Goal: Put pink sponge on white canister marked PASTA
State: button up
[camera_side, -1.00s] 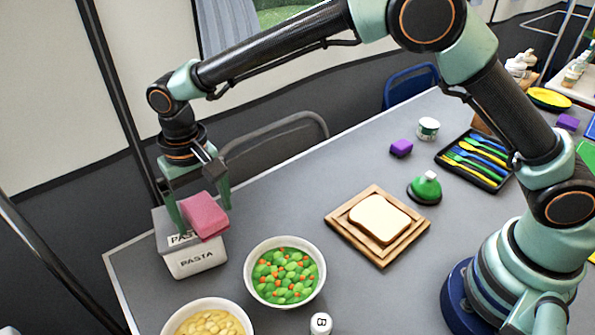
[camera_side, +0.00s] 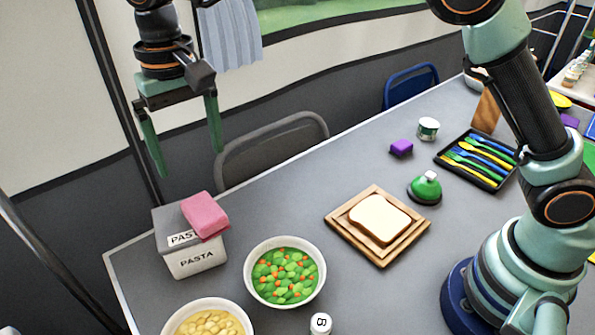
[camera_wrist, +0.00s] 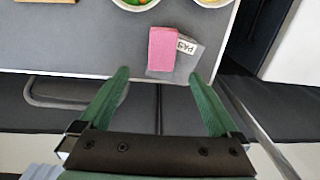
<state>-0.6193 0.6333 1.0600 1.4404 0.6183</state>
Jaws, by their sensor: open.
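The pink sponge (camera_side: 205,215) lies on top of the white canister marked PASTA (camera_side: 197,262), over the right part of its lid and slightly past its edge. The canister stands upright at the table's far left corner. In the wrist view the sponge (camera_wrist: 162,48) covers part of the canister's lid (camera_wrist: 189,50), and part of the lid's label shows beside it. My gripper (camera_side: 190,160) is open and empty, well above the canister and apart from the sponge. Its two green fingers (camera_wrist: 159,85) are spread wide in the wrist view.
A bowl of peas and carrots (camera_side: 285,306) stands right of the canister, with a bowl of pale yellow food (camera_side: 208,325) in front. A bread slice on a wooden board (camera_side: 346,238) is further right. Grey (camera_side: 275,145) and blue (camera_side: 411,86) chairs stand behind the table.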

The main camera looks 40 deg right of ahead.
jog(key=s+d+r+t, duration=0.1)
jog(key=s+d+r, duration=0.15)
jog(key=d, duration=0.65)
jog(key=s+d+r+t, duration=0.15)
jog(key=d+r, duration=0.25)
jog(key=d, duration=0.4)
jog(key=s+d+f+t, duration=0.1)
jog(key=s+d+f, duration=0.1)
jog(key=s+d, duration=0.2)
jog(key=s+d+f+t, duration=0.2)
jog(key=s+d, duration=0.3)
jog(key=d, duration=0.4)
jog(key=shift+s+f, duration=0.3)
